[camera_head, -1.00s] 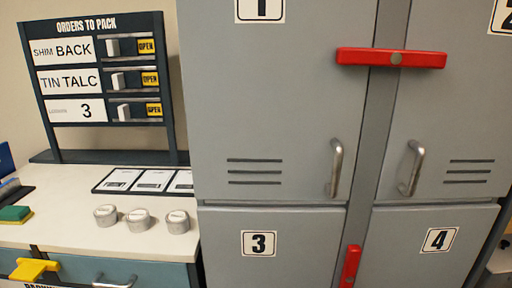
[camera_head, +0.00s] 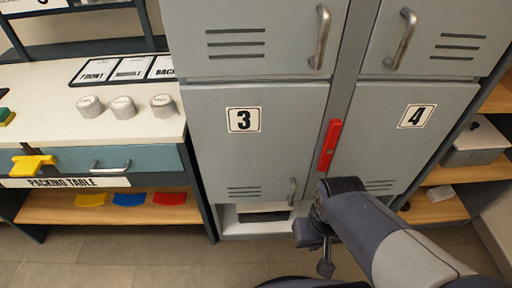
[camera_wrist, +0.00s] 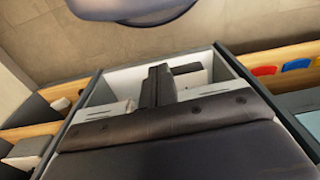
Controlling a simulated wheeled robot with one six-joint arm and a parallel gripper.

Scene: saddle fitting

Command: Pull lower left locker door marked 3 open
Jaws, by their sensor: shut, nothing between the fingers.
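Locker door 3 (camera_head: 258,155) is closed in the head view, at the lower left of the grey locker. Its number plate (camera_head: 243,119) is near the top left, and its small metal handle (camera_head: 292,190) is at the lower right. A red bar (camera_head: 329,145) stands upright, slightly tilted, along the divider between doors 3 and 4. My gripper (camera_head: 326,266) is in front of the locker's lower part, right of and below the handle, and apart from it. In the wrist view my gripper (camera_wrist: 158,86) has its fingers together, with nothing between them.
Door 4 (camera_head: 410,145) is closed at the right. An open space (camera_head: 262,214) lies under door 3. The packing table (camera_head: 120,165) stands left, with a yellow piece (camera_head: 32,165) at its drawer front. Shelves (camera_head: 440,208) stand right. The floor (camera_head: 150,255) in front is clear.

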